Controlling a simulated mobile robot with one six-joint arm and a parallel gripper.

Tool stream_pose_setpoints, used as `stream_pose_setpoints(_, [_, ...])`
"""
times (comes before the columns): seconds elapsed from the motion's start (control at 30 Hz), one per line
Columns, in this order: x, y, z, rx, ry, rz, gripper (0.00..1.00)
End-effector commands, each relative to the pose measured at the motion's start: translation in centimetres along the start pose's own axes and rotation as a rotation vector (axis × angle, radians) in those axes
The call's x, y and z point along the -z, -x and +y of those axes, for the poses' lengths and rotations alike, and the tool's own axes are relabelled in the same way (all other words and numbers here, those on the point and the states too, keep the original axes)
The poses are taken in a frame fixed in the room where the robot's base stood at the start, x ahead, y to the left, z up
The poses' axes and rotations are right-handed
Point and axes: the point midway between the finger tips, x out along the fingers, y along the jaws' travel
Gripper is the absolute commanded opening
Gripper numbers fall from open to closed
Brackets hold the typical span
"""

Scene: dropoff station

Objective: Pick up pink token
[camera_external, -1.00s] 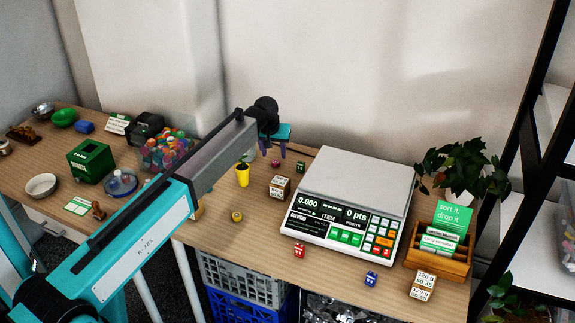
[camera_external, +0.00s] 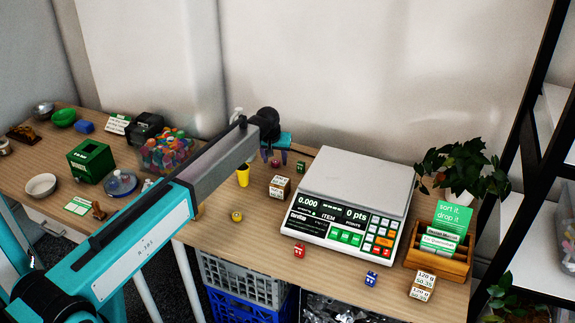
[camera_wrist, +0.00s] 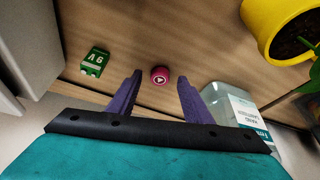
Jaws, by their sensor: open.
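The pink token (camera_wrist: 160,76) is a small round piece with a white triangle mark, lying on the wooden table in the wrist view. It sits ahead of and between the two purple fingers of my gripper (camera_wrist: 158,97), apart from both. In the external view the token (camera_external: 275,163) shows partly, close beside the fingers. My gripper (camera_external: 274,156) is open and empty, low over the table behind the yellow pot.
A clear sanitizer bottle (camera_wrist: 232,102) stands close to the right finger. The yellow pot (camera_wrist: 278,22) is at upper right. The white scale (camera_external: 352,192) stands to the right in the external view.

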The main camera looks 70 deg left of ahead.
Motion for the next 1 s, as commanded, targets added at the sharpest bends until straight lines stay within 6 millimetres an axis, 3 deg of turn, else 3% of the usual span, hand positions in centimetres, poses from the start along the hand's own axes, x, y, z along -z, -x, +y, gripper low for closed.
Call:
stream_pose_setpoints(0.13, [0.02, -0.81, 0.00, 0.000, 0.000, 0.000, 0.46])
stream_pose_setpoints(0.67, [-0.01, -0.85, -0.02, 0.000, 0.000, 0.001, 0.46])
stream_pose_setpoints(0.93, [-0.01, -0.84, -0.02, 0.000, 0.000, 0.000, 0.03])
stream_pose_setpoints(1.0, [-0.01, -0.84, -0.02, 0.000, 0.000, 0.000, 0.02])
